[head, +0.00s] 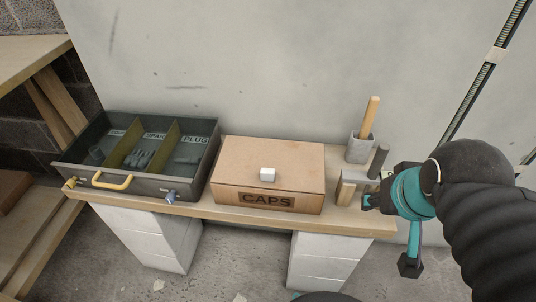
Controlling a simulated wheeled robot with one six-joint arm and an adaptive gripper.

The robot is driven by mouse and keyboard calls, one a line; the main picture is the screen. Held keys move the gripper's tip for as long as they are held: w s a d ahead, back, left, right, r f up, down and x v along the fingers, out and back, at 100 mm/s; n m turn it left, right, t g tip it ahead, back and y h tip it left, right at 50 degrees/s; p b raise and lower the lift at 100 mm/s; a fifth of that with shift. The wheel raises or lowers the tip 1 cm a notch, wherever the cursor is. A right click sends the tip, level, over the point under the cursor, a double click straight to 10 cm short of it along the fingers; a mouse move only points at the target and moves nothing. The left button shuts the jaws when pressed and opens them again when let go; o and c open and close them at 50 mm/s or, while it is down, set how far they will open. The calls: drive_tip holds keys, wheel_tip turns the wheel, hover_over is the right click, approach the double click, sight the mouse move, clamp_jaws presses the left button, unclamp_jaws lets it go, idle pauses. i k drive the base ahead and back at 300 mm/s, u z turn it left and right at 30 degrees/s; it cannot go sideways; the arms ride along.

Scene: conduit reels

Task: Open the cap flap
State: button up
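A brown cardboard box (226,190) marked CAPS stands in the middle of a wooden bench. Its top flap (270,157) lies flat and closed over it, so the inside is hidden. A small white knob (267,175) sits at the flap's front edge, above the CAPS label. My gripper (374,202) is to the right of the box, at the bench's right end, apart from the flap and knob. It is small and partly turned away, so I cannot tell how far its fingers are spread. I see nothing held in it.
A dark open drawer tray (120,185) with yellow dividers and a yellow handle stands left of the box. A grey pot (359,149) holding a wooden stick, and a small wooden block (349,187), stand right of it. A wall rises behind. The space above the box is clear.

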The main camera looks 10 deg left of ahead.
sight(290, 165)
drive_tip(key=u, duration=1)
drive_tip(key=k, duration=1.05)
drive_tip(key=z, duration=0.75)
drive_tip(key=i, duration=0.5)
drive_tip(key=z, duration=0.1)
